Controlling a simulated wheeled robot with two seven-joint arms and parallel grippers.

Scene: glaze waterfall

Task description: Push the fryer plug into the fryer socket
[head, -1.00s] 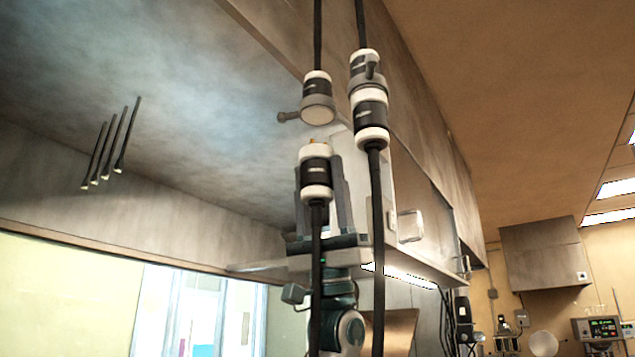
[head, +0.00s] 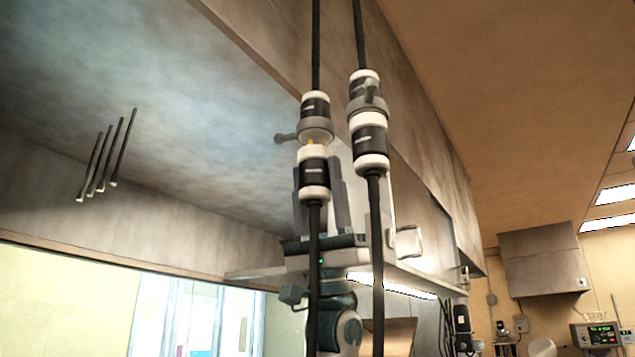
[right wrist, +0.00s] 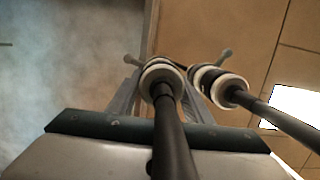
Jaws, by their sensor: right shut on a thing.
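The fryer plug (head: 313,172), black with white bands and a cable hanging below it, is held upright in my right gripper (head: 318,195), which is shut on it. The fryer socket (head: 315,118), with a grey collar and a side lever, hangs on a cable directly above. The plug's top is just under the socket's collar, with a sliver of its brass tip showing between them. In the right wrist view the plug (right wrist: 163,80) sits between the fingers and hides most of the socket. My left gripper is not in view.
A second, joined plug and socket pair (head: 368,130) hangs close to the right, its cable running down past my right gripper. A metal hood (head: 420,170) stands behind. Several thin dark rods (head: 108,155) hang at the left. Open space lies left of the socket.

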